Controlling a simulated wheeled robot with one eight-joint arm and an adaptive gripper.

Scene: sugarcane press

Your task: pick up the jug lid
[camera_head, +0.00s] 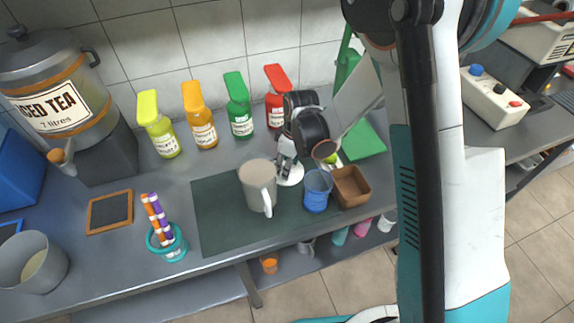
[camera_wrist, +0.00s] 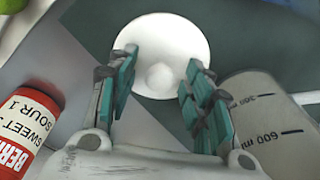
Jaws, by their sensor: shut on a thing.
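The jug lid (camera_wrist: 164,35) is a round white disc with a small raised knob in the middle. In the wrist view it lies between my gripper's (camera_wrist: 158,84) teal-padded fingers, which are closed on it. In the head view the lid (camera_head: 291,175) shows as a white rim under my gripper (camera_head: 289,160), close to the counter; part of it is hidden by the gripper. The grey measuring jug (camera_head: 257,180) stands upright on the dark green mat just left of the gripper. Its marked side (camera_wrist: 262,115) shows at the right of the wrist view.
A blue cup (camera_head: 317,192) and a brown square bowl (camera_head: 351,187) stand close on the right. Several syrup bottles, including a red one (camera_head: 275,105), line the wall behind. The mat's left part (camera_head: 217,215) is clear.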

